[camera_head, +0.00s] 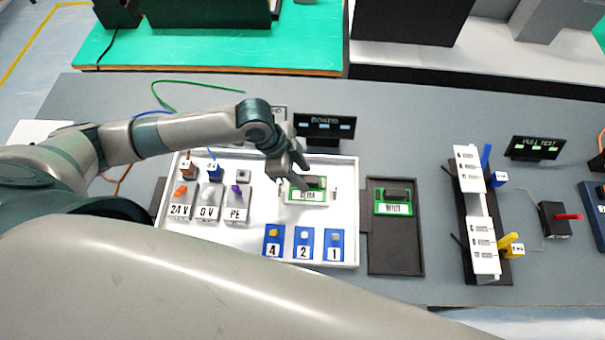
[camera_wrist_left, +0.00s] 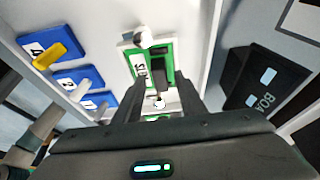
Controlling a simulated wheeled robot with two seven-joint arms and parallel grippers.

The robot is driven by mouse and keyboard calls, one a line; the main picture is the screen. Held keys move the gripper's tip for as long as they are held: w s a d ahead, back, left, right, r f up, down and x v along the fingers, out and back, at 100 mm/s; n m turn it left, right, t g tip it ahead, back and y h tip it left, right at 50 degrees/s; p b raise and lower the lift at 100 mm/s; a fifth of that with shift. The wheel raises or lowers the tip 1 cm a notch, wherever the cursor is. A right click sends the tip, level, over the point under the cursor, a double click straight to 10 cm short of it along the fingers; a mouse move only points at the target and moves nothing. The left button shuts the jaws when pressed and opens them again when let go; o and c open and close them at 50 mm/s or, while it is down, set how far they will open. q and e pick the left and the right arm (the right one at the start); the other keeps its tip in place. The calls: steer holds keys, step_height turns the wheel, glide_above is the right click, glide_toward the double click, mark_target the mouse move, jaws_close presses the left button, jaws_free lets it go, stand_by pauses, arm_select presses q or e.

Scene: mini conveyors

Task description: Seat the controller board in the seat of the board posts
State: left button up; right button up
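A green controller board (camera_head: 308,195) with a dark block and a white label lies in the right part of the white tray. It also shows in the left wrist view (camera_wrist_left: 134,66), with pale round board posts (camera_wrist_left: 146,37) at its ends; a post (camera_head: 334,192) shows beside it in the head view. I cannot tell whether this board is fully down. A second green board (camera_head: 393,208) lies in a dark tray to the right. My left gripper (camera_head: 288,172) is over the first board. Its fingers (camera_wrist_left: 157,98) are apart, with nothing visibly clamped. My right gripper is out of view.
The white tray (camera_head: 230,236) also holds terminal blocks (camera_head: 208,197) and blue numbered modules (camera_head: 303,243). A black display (camera_head: 324,128) stands close behind the board. The dark tray (camera_head: 396,262) adjoins on the right. A rack with white panels (camera_head: 470,170) stands farther right.

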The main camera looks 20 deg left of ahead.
arm_select(q)
steer(key=b+v, duration=0.2)
steer(key=v, duration=0.9)
steer(key=shift+s+r, duration=0.1)
steer(key=shift+s, duration=0.05)
stand_by(0.5)
